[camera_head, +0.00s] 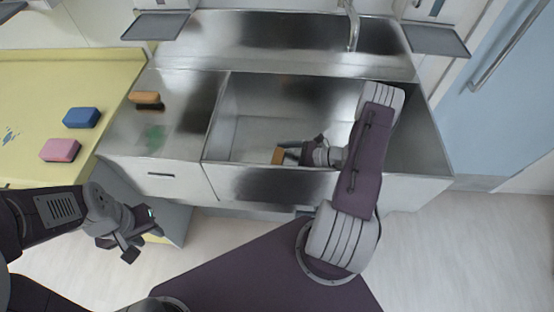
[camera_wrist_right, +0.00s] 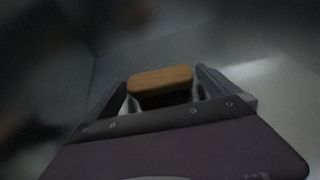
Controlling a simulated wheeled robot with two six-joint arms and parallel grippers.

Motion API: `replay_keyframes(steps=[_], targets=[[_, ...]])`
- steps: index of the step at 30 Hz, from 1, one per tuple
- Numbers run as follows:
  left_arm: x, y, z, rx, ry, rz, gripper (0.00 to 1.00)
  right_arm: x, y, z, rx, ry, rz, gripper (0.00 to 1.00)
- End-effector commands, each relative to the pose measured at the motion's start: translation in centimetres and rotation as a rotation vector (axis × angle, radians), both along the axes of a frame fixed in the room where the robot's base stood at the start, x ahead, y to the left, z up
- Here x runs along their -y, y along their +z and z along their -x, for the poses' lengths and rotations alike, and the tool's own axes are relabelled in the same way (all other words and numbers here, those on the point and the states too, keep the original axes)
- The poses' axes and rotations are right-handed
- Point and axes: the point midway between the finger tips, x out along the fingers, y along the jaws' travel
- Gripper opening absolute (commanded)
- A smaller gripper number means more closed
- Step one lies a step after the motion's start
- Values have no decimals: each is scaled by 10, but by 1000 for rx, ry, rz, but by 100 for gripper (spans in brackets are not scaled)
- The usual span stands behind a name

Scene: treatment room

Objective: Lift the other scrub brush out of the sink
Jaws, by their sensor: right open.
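One scrub brush (camera_head: 278,156) with a wooden back is low in the sink basin (camera_head: 240,108), near its front wall. It also shows in the right wrist view (camera_wrist_right: 162,79), between the two fingers. My right gripper (camera_head: 289,152) reaches into the basin and is open around this brush; whether the fingers touch it I cannot tell. Another scrub brush (camera_head: 146,98), with a wooden back and dark bristles, lies on the metal drainboard left of the basin. My left gripper (camera_head: 143,246) is empty, with its fingers apart, in front of the cabinet.
A blue sponge (camera_head: 82,117) and a pink sponge (camera_head: 60,149) lie on the yellow counter (camera_head: 70,75) at left. A tap (camera_head: 353,28) stands behind the basin. The basin's front rim (camera_head: 260,170) and walls surround my right gripper. The drainboard (camera_head: 180,125) is mostly clear.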

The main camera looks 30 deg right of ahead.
Motion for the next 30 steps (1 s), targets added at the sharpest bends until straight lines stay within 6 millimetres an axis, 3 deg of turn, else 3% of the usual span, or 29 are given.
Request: replay_keyframes(steps=[5, 11, 17, 20, 30], targets=[[0, 0, 0, 0, 0, 0, 36, 0, 0, 0, 0, -1, 0, 100], [0, 0, 0, 0, 0, 0, 36, 0, 0, 0, 0, -1, 0, 47], [0, 0, 0, 0, 0, 0, 36, 0, 0, 0, 0, -1, 0, 46], [0, 3, 0, 0, 0, 0, 36, 0, 10, 0, 1, -1, 1, 46], [0, 18, 0, 0, 0, 0, 36, 0, 87, -1, 3, -1, 2, 46]])
